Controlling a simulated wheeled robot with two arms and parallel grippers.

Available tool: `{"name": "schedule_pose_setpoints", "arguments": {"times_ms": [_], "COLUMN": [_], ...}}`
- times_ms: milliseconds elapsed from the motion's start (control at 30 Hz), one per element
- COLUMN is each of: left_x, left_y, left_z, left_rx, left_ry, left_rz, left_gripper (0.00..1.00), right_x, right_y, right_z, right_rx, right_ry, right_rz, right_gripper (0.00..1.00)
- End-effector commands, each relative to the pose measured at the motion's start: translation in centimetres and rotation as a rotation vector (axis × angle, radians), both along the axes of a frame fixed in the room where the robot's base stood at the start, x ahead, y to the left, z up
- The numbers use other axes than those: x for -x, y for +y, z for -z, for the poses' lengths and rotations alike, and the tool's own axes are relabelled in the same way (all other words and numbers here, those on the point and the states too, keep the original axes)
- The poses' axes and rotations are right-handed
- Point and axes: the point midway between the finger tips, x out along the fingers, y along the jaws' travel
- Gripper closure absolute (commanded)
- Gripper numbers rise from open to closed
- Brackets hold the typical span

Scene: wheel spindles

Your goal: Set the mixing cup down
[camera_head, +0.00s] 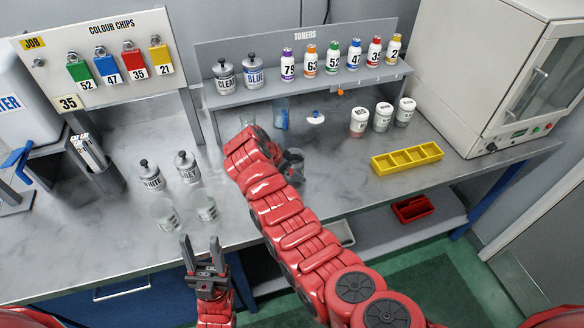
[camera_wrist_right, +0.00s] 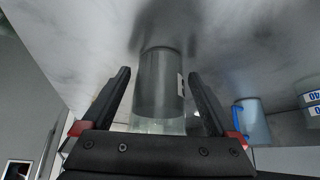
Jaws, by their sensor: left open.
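The mixing cup (camera_wrist_right: 160,92) is a clear, greyish cup with a small label, seen in the right wrist view, where the picture looks upside down. It seems to rest on the counter, with its dark reflection beside it. My right gripper (camera_wrist_right: 157,74) has a finger on each side of the cup, with a visible gap at both sides, so it is open around it. My left gripper (camera_head: 203,257) is open and empty, in front of two clear cups (camera_head: 165,214).
A blue-handled jug (camera_head: 281,115) stands behind my right arm; it also shows in the right wrist view (camera_wrist_right: 252,122). White and grey bottles (camera_head: 150,175) stand left. Several white jars (camera_head: 382,117) and a yellow tray (camera_head: 407,158) are right. The toner shelf (camera_head: 300,93) bounds the back.

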Motion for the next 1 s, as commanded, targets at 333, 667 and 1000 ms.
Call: {"name": "schedule_pose_setpoints", "arguments": {"times_ms": [333,667,1000], "left_x": [0.0,0.0,0.0], "left_y": [0.0,0.0,0.0], "left_z": [0.2,2.4,0.2], "left_rx": [0.0,0.0,0.0], "left_ry": [0.0,0.0,0.0], "left_rz": [0.0,0.0,0.0], "left_gripper": [0.5,0.5,0.5], "right_x": [0.1,2.2,4.1], "right_y": [0.2,3.1,4.8], "right_z": [-0.4,-5.4,-10.2], "right_rx": [0.0,-0.005,0.001], "right_ry": [-0.002,-0.008,0.0], "right_rz": [-0.001,-0.005,0.001], "right_gripper": [0.0,0.0,0.0]}}
